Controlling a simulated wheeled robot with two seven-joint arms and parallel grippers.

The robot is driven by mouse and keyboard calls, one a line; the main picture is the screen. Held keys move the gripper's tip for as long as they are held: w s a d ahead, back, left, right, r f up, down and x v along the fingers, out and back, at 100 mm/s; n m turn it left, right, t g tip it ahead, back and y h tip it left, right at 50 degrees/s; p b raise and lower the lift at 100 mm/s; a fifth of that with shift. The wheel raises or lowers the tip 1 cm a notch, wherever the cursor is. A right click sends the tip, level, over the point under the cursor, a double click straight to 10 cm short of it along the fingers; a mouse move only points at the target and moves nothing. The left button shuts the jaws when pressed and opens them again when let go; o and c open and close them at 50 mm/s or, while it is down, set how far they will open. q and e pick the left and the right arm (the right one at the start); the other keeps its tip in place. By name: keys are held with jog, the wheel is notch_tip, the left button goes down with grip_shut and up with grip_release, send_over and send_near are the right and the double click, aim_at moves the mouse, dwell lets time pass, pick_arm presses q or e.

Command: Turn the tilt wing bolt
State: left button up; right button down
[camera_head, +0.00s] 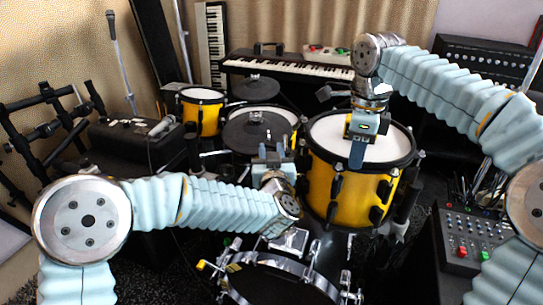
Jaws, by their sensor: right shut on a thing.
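My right gripper (357,158) points down over the white mesh head of the large yellow drum (345,192), near the middle of the picture. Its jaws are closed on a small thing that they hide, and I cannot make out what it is. My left gripper (272,154) points away from me, left of that drum and in front of a dark round pad (250,130). Its two fingers look apart, with nothing clear between them. I cannot pick out the tilt wing bolt; it is too small or hidden.
A small yellow drum (202,115) stands at the back left. A keyboard (290,66) is behind. A chrome-rimmed drum (275,280) is at the front. A mixer (468,240) stands at the right. Black rack bars (40,130) and a microphone stand (122,65) are at the left.

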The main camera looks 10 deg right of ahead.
pick_arm(q)
jog(key=shift+s+a, duration=0.15)
jog(key=shift+s, duration=0.95)
